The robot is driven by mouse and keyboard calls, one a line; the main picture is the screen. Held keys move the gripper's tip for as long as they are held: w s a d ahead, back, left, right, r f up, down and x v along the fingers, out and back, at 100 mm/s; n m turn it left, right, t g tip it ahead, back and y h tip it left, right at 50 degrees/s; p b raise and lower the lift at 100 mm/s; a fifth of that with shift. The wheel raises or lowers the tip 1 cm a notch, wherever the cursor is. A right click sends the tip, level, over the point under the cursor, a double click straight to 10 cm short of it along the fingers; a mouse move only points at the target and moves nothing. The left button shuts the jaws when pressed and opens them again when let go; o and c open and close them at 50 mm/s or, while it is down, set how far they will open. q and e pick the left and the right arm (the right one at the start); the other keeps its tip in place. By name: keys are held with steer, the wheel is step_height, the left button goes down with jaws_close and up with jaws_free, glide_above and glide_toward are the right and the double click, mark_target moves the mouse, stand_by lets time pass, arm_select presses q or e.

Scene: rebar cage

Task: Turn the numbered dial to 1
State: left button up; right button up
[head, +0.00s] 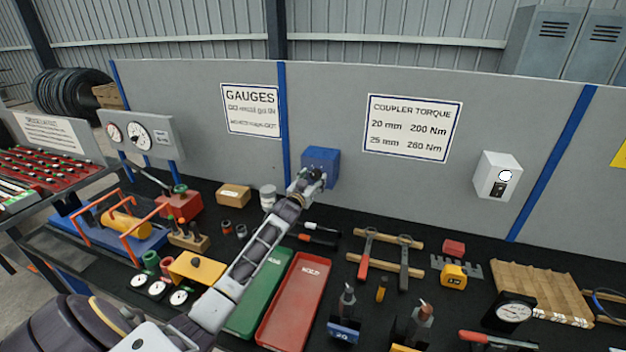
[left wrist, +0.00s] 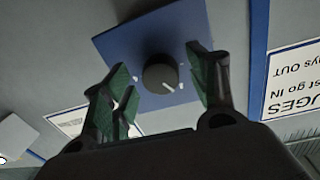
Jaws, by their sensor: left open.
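The numbered dial is a round black knob (left wrist: 161,74) with a white pointer line, on a blue box (left wrist: 125,42) fixed to the grey wall panel. The blue box (head: 320,165) also shows in the head view, where my gripper hides the knob. My left gripper (left wrist: 160,88) is open, with one green-padded finger on each side of the knob, apart from it. In the head view the left gripper (head: 309,182) is in front of the box. The numbers around the knob are too small to read. My right gripper is not in view.
A white box with a round knob (head: 498,177) is on the wall at right. Below my left arm, the black bench holds green (head: 262,290) and red (head: 296,300) trays, hand tools and a cardboard box (head: 233,195).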

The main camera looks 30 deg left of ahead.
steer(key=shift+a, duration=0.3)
arm_select(q)
steer(key=c, duration=1)
steer(key=shift+n, duration=0.5)
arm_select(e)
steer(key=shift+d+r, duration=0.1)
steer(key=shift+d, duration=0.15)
arm_select(q)
steer(key=n+p, duration=0.1)
steer(key=n, duration=0.4)
steer(key=shift+w+d, duration=0.1)
steer(key=n+p, duration=0.1)
steer(key=n, duration=0.5)
steer(key=shift+y, duration=0.3)
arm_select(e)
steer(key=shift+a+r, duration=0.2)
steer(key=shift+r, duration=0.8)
arm_select(q)
steer(key=shift+n, duration=0.3)
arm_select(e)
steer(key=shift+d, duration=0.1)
